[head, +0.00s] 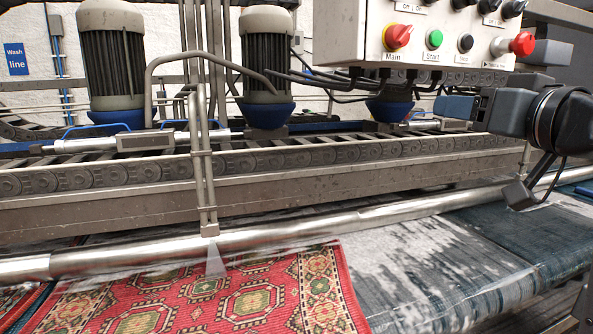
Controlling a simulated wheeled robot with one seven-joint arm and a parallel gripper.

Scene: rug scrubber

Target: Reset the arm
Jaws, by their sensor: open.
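My gripper (481,106) is at the right side of the head view, at the end of my dark grey arm, pointing left. It is open and I see nothing held in it. It is in front of the machine's beam, below the control box (352,30) and above the wet belt. The control box carries a red Main switch (398,36), a green Start button (435,38), a black button (465,42) and a red mushroom button (522,44).
A red patterned rug (240,300) lies under the steel roller (300,232) at the lower left. Several motors (112,60) stand behind the cable-chain beam (120,205). Open space lies above the belt, in front of the roller.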

